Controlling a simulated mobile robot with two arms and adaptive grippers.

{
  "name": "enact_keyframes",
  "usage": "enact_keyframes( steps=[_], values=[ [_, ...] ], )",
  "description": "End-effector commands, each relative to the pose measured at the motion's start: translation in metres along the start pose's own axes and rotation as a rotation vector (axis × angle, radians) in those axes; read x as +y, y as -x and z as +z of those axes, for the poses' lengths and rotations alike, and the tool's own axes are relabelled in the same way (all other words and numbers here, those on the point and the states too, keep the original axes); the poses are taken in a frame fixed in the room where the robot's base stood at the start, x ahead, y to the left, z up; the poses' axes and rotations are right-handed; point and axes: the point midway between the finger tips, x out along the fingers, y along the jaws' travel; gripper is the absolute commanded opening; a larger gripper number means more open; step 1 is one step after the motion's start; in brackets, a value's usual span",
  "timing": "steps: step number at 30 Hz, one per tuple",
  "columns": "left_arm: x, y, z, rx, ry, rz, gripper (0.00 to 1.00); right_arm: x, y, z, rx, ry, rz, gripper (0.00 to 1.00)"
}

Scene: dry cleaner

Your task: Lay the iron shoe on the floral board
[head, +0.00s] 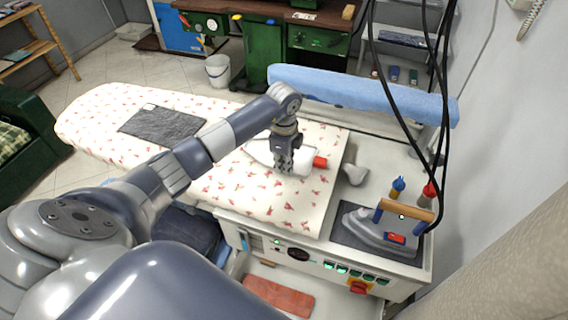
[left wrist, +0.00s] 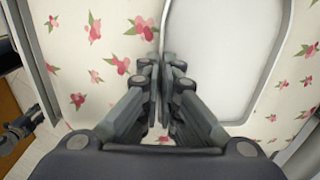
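The iron shoe (head: 262,150) is a white plate with a grey rim and a red part at its right end. It lies over the floral board (head: 105,110), apparently on or just above the cloth. My left gripper (head: 284,172) points down at the shoe's edge and hides part of it. In the left wrist view the fingers (left wrist: 163,62) are closed together at the shoe's grey rim, with its white face (left wrist: 225,60) to the right. The rim seems to be between the fingertips. My right gripper is not in view.
An iron (head: 375,228) with a wooden handle stands on a dark pad at the right. A dark grey cloth (head: 160,123) lies on the board's left half. A blue padded arm (head: 360,92) runs behind the board. Black cables hang at the right. Floral surface is free around the shoe.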

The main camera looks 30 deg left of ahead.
Motion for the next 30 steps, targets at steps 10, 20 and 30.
enact_keyframes(
  steps=[10,20,30],
  values=[
    [0.0,-0.002,0.0,0.0,0.0,0.0,0.25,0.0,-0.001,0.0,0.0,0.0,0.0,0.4],
    [-0.001,0.006,0.0,0.0,0.0,-0.003,0.25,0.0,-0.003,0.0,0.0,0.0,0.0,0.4],
    [-0.002,0.073,0.0,0.0,-0.001,-0.007,0.25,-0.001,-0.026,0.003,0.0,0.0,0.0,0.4]
  ],
)
